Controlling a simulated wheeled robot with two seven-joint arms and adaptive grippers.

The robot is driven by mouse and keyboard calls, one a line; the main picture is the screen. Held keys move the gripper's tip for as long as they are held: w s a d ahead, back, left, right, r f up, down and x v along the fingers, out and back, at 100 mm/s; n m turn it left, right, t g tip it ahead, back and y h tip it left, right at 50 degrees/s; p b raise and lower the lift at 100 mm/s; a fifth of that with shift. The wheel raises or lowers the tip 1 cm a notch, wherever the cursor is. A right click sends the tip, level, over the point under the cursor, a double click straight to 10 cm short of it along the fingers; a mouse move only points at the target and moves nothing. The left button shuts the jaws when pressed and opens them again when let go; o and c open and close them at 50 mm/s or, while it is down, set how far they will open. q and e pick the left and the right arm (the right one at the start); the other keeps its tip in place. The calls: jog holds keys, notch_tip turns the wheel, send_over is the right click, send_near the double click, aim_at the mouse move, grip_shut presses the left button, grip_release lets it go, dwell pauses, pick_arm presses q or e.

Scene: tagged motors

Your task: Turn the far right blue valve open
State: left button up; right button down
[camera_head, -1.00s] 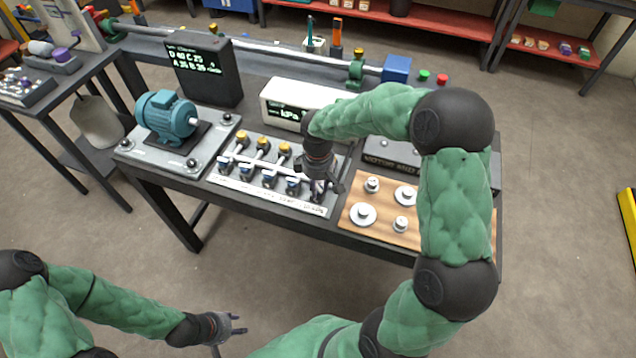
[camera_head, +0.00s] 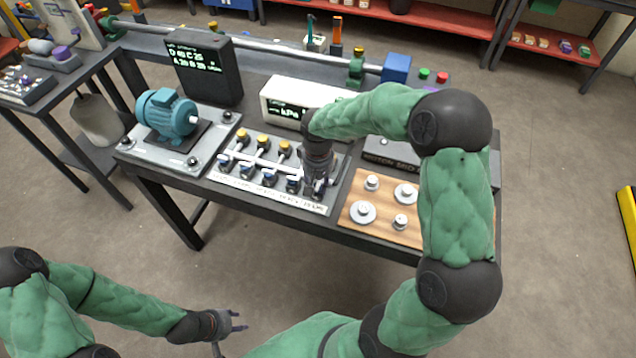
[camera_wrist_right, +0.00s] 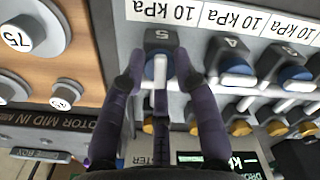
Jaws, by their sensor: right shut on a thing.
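The far right blue valve, on the block marked 5 (camera_wrist_right: 160,38), shows in the right wrist view with a pale handle bar and a blue part (camera_wrist_right: 149,70). My right gripper (camera_wrist_right: 158,72) is shut on this valve, one finger on each side. In the head view my right gripper (camera_head: 318,190) is at the right end of the valve row and hides most of this valve. My left gripper (camera_head: 236,322) is open and empty, low in front of the bench.
Other blue valves (camera_head: 269,178) stand to the left, with yellow knobs (camera_head: 263,142) behind them. A wooden board with pale weights (camera_head: 363,213) lies to the right. A teal motor (camera_head: 166,115) is at the left, and a kPa display (camera_head: 290,105) stands behind.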

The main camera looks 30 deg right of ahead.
aim_at(318, 186)
jog(key=shift+m, duration=0.5)
jog(key=c, duration=0.9)
grip_release()
jog(key=shift+w, duration=0.1)
jog(key=shift+c, duration=0.2)
notch_tip(318, 186, up, 12)
